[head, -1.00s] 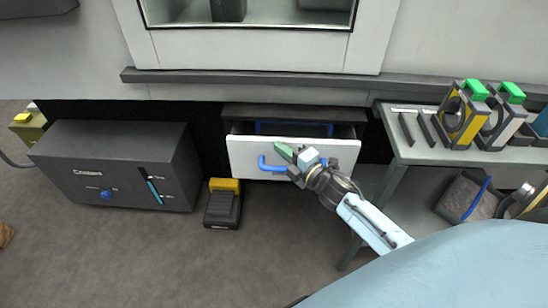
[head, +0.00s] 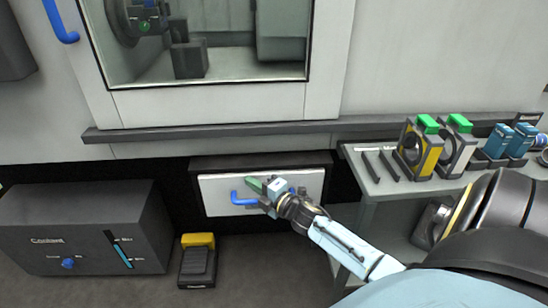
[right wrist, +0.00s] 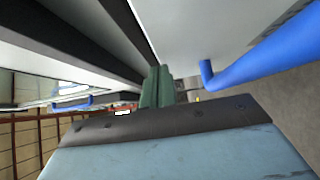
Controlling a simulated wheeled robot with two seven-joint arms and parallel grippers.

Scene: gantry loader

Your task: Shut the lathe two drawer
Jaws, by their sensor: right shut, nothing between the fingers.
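The lathe two drawer has a white front (head: 218,187) with a blue bar handle (head: 243,199). It sits low under the machine in a dark housing (head: 260,162). No drawer inside shows now, and the front looks in or nearly in; a small gap cannot be ruled out. My right gripper (head: 256,186) has green fingers, shut and empty, at the drawer front by the handle. In the right wrist view the shut fingers (right wrist: 157,88) lie beside the white front, with the blue handle (right wrist: 255,52) to the right. Contact cannot be told. My left gripper is out of view.
A dark coolant box (head: 80,235) and a yellow-and-black foot pedal (head: 198,262) stand on the floor to the left. A grey ledge (head: 220,132) runs above the drawer. A side table (head: 362,178) at right holds yellow and grey parts with green tops (head: 420,150).

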